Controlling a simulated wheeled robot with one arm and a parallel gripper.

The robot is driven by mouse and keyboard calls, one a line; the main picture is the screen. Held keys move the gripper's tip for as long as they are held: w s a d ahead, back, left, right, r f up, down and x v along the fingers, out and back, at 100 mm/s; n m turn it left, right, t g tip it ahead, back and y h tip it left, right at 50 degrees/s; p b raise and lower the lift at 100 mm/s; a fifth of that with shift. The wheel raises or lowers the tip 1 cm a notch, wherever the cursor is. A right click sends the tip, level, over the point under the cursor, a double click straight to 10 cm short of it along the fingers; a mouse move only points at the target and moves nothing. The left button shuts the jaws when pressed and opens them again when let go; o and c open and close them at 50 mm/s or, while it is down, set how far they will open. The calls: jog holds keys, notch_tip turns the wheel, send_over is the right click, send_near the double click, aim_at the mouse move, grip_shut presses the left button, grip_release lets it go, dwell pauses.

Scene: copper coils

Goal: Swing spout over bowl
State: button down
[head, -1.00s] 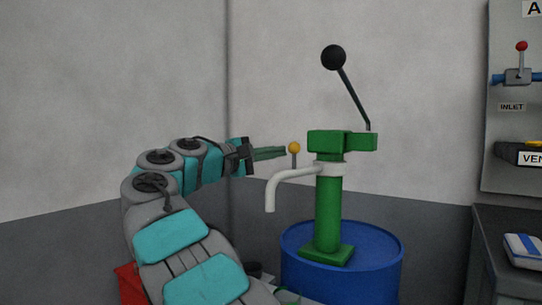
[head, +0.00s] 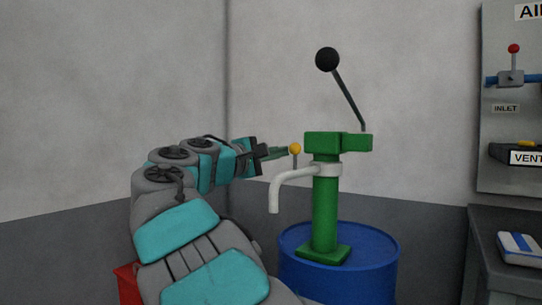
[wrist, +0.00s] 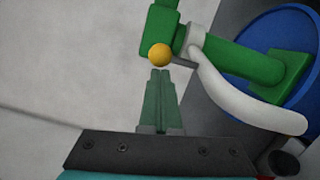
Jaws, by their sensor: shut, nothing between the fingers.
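A green hand pump (head: 325,205) stands upright on a blue drum (head: 375,268). Its white spout (head: 285,180) reaches left from a collar on the column and bends down at its end. A yellow knob (head: 295,149) stands on a short pin on the spout; it also shows in the wrist view (wrist: 160,55). My gripper (head: 286,151) is shut and empty, its green fingertips right at the knob. In the wrist view the fingertips (wrist: 160,74) lie just below the knob; I cannot tell whether they touch. I cannot make out the bowl.
The pump's black-knobbed lever (head: 346,95) rises above its head. A dark bench (head: 500,270) and a wall panel (head: 500,150) with valves stand at the right. A red object (head: 126,282) is at the lower left, partly behind my arm. Plain walls lie behind.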

jog(key=shift+s+d+n+t+y+b, duration=0.3)
jog(key=shift+s+d+n+t+y, duration=0.45)
jog(key=shift+s+d+y, duration=0.2)
jog(key=shift+a, duration=0.15)
